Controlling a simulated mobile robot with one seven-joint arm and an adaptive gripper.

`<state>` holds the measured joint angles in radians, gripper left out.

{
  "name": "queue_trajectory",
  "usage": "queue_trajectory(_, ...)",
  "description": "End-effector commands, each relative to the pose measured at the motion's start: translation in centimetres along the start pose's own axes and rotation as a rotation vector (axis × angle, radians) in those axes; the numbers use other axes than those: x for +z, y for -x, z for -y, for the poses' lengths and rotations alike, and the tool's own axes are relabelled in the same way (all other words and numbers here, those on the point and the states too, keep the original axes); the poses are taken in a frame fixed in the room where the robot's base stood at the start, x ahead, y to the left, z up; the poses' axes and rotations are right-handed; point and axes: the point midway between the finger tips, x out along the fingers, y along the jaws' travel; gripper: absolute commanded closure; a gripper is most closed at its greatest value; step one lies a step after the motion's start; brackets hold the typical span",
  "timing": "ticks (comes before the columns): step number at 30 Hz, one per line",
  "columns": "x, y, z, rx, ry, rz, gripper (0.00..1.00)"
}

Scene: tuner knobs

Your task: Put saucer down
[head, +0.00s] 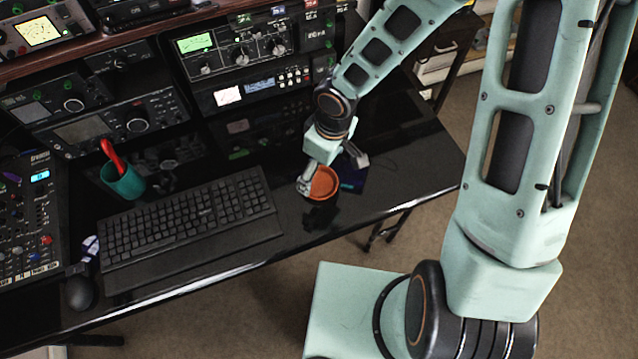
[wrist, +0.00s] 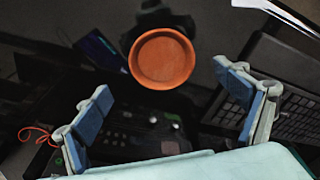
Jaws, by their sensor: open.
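The saucer (head: 324,184) is a round terracotta dish near the front right of the glossy black desk, right of the keyboard. In the wrist view the saucer (wrist: 162,59) appears whole and face up, just beyond the fingertips. My gripper (head: 331,172) hangs low over it, with one finger on each side. In the wrist view both blue-padded fingers of my gripper (wrist: 164,85) are spread wide, with clear gaps to the saucer. The saucer appears to rest on the desk. In the head view my gripper hides part of it.
The black keyboard (head: 185,222) lies left of the saucer. A teal cup (head: 123,182) with a red item stands behind the keyboard. A dark blue flat item (head: 353,182) lies just right of the saucer. Radio gear (head: 240,60) lines the back. Bare desk (head: 415,160) extends right.

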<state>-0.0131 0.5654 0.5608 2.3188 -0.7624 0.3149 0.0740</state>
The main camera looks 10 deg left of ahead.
Motion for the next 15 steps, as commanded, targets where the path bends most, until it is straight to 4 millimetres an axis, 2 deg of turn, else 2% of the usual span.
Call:
queue_trajectory(9,0.3,-4.4,0.6,-0.001,0.002,0.001,0.09)
queue_trajectory(15,0.3,-5.2,0.5,0.000,0.001,0.000,0.09)
